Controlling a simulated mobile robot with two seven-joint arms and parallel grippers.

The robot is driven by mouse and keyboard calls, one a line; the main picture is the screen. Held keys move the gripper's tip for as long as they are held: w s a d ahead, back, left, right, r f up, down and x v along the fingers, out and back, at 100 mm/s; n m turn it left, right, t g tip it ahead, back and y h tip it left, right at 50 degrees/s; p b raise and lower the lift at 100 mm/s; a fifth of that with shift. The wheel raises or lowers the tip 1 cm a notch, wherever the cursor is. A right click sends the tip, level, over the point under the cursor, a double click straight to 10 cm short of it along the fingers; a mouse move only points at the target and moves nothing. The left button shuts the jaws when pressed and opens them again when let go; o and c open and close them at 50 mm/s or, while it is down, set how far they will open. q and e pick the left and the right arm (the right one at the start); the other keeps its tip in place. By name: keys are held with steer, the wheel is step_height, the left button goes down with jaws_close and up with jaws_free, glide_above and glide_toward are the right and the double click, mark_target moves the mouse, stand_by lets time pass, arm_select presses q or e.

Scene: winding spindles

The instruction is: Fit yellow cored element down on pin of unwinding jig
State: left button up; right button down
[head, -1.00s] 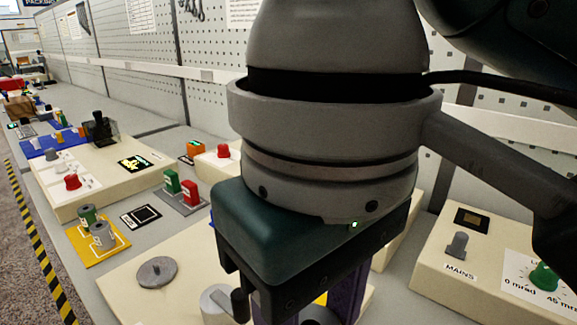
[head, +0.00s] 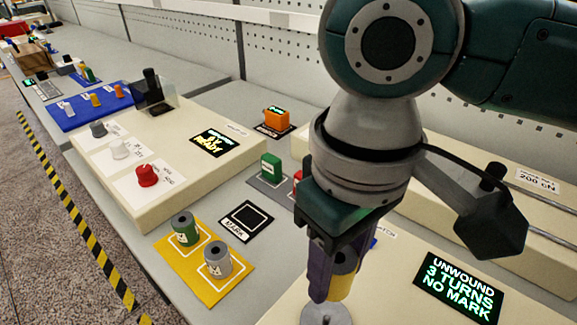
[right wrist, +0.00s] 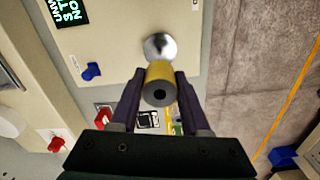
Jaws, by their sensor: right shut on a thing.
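My right gripper (head: 334,278) is shut on the yellow cored element (head: 343,283), held between its two purple fingers. In the right wrist view the yellow cored element (right wrist: 158,85) shows its dark bore toward the camera, between the fingertips (right wrist: 160,76). The unwinding jig is the beige box (head: 392,300) with a display reading "UNWOUND 3 TURNS NO MARK" (head: 458,289). Its round grey disc (head: 318,312) is close below the gripper; the disc also shows just past the element in the right wrist view (right wrist: 160,46). The pin is not clear, and I cannot tell whether the element touches it.
A yellow mat (head: 205,283) holds a green spool (head: 184,229) and a grey spool (head: 217,258). Beside it lie a black mark pad (head: 246,221) and a green block (head: 270,168). A beige console with a red knob (head: 147,175) stands at left. A rail box is behind my right arm.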

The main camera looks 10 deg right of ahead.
steer(key=shift+s+d, duration=0.15)
steer(key=shift+r+p, duration=0.2)
steer(key=shift+p, duration=0.4)
steer(key=b, duration=0.3)
glide_above(328, 319)
steer(key=shift+f, duration=3.1)
steer(key=shift+p, duration=0.35)
steer(key=shift+r, duration=0.1)
steer(key=shift+p, duration=0.4)
